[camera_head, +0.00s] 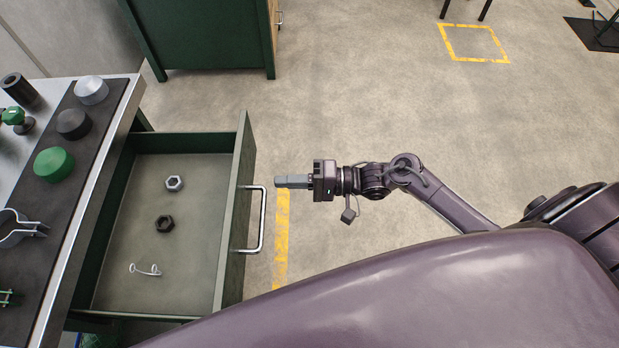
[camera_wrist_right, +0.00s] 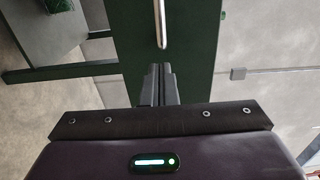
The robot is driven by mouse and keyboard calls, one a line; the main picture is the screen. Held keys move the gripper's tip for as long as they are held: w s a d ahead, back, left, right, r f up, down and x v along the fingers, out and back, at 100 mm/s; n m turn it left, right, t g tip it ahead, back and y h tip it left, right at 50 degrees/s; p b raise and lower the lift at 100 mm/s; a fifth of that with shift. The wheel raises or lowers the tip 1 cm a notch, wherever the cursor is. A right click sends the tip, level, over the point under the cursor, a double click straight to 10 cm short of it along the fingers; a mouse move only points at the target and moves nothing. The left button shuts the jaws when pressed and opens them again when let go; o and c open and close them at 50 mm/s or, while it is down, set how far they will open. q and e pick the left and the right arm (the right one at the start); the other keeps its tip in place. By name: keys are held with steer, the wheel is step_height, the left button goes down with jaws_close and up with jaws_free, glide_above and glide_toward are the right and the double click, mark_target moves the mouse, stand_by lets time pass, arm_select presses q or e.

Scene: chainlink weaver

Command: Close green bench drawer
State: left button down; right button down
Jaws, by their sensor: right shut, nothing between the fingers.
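The green bench drawer (camera_head: 190,240) stands pulled out from the bench at the left of the head view. Its front panel carries a silver bar handle (camera_head: 262,220). My right gripper (camera_head: 277,182) is shut and empty, just to the right of the handle's far end, with a small gap seeming to lie between them. In the right wrist view the shut fingers (camera_wrist_right: 158,84) point at the green drawer front (camera_wrist_right: 190,45), below the handle (camera_wrist_right: 160,22). Whether the fingertips touch it cannot be told. My left gripper is not in view.
Inside the drawer lie a light nut (camera_head: 174,183), a dark nut (camera_head: 165,224) and a bent wire clip (camera_head: 146,269). The bench top (camera_head: 112,112) holds knobs and clamps. A green cabinet (camera_head: 200,35) stands behind. The floor (camera_head: 350,110) beyond my right arm is clear.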

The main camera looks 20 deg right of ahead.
mark_target(248, 182)
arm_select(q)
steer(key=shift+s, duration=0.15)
arm_select(e)
steer(key=x, duration=0.5)
steer(key=shift+w+a, duration=0.15)
steer(key=shift+a, duration=0.2)
steer(key=shift+w+a, duration=0.1)
